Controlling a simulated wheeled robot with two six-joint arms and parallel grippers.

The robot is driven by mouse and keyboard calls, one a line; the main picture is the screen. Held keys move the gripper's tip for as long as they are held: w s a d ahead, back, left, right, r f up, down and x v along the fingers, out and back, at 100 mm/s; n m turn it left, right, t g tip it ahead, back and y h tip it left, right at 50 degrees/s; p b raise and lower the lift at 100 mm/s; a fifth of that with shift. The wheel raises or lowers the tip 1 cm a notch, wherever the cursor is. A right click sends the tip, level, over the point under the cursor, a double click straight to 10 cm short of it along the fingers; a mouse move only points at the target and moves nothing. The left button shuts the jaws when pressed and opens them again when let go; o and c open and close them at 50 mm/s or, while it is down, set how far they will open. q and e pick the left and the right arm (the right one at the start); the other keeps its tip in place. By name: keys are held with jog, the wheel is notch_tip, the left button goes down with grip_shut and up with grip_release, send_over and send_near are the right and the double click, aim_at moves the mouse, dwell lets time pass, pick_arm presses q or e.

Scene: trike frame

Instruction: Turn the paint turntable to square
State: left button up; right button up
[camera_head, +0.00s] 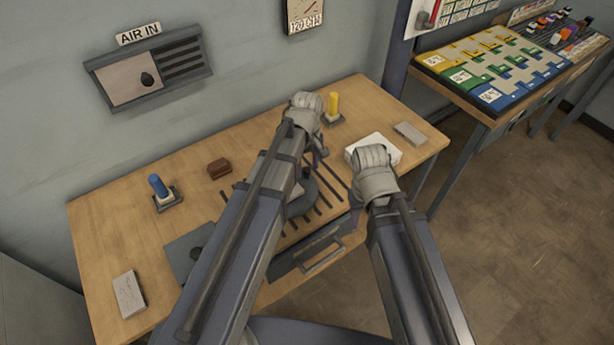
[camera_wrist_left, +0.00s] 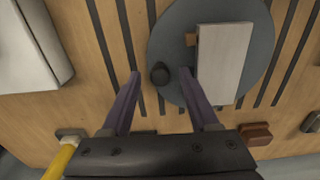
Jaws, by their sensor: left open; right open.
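The paint turntable is a round grey disc (camera_wrist_left: 185,45), seen from above in the left wrist view. It carries a pale rectangular block (camera_wrist_left: 224,62), a small orange-brown piece beside the block, and a dark round knob (camera_wrist_left: 160,74) near its rim. The block's long sides look slightly tilted against the dark slots in the bench. My left gripper (camera_wrist_left: 160,76) is open, with the knob between its two fingertips; no contact shows. In the head view my left arm hides most of the disc. My right gripper (camera_head: 374,165) is over the bench's front right; its fingertips are hidden.
The wooden bench (camera_head: 110,225) holds a blue peg (camera_head: 158,187), a yellow peg (camera_head: 333,105), a brown block (camera_head: 219,168), a white box (camera_head: 388,147) and grey blocks (camera_head: 130,295). A drawer handle (camera_head: 322,255) juts from the front. A parts table (camera_head: 490,75) stands at right.

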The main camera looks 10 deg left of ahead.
pick_arm(q)
notch_tip(320, 180, down, 2)
jog(key=shift+b, duration=0.55)
jog(key=shift+c, duration=0.3)
grip_shut()
dwell(0.7)
